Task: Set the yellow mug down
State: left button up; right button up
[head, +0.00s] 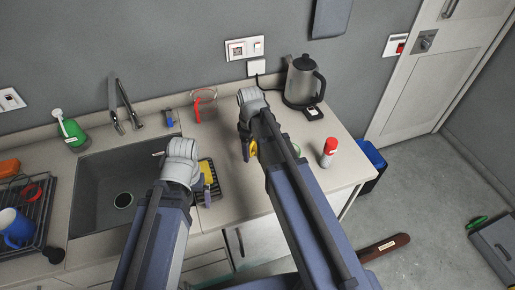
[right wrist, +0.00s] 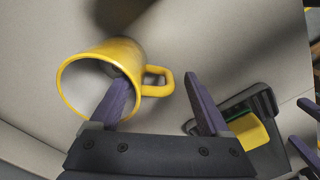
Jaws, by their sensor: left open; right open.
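The yellow mug (right wrist: 128,50) is at the counter, its open mouth facing the lower left in the right wrist view. I cannot tell whether it stands upright or fully rests on the surface. My right gripper (right wrist: 155,82) is open around part of it: one finger overlaps the mouth, the other is beyond the handle, with a gap. In the head view the mug (head: 252,148) shows only as a small patch beside my right gripper (head: 247,140), mostly hidden by the arm. My left gripper (head: 203,184) is open by the sink's right side, near a yellow sponge (head: 206,172).
The sponge lies in a dark tray (head: 214,189). A kettle (head: 303,82), a glass measuring cup (head: 204,103) and a red-and-white can (head: 328,152) stand on the counter. The sink (head: 112,172) and a dish rack (head: 30,200) with a blue mug (head: 16,227) are left.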

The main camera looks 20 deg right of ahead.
jog(key=shift+f, duration=0.1)
grip_shut()
dwell(0.7)
